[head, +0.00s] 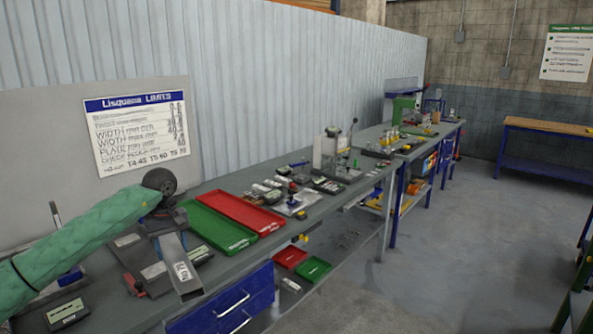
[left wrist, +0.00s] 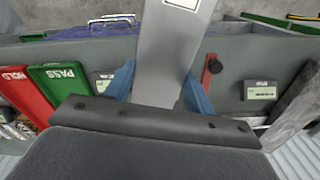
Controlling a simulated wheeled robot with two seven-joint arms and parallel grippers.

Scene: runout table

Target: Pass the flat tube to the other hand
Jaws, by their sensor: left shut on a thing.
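The flat tube (head: 181,268) is a grey metal rectangular tube with a white label, held over the near end of the bench in the head view. My left gripper (head: 167,222) is shut on it near its far end. In the left wrist view the tube (left wrist: 167,60) runs up between the two blue fingers of the left gripper (left wrist: 158,88). My right gripper is in neither view.
The grey bench (head: 236,262) carries a green tray (head: 213,232), a red tray (head: 243,213) and a small labelled device (head: 66,313) at near left. Blue drawers (head: 228,303) lie under the front edge. Open floor (head: 430,270) is to the right.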

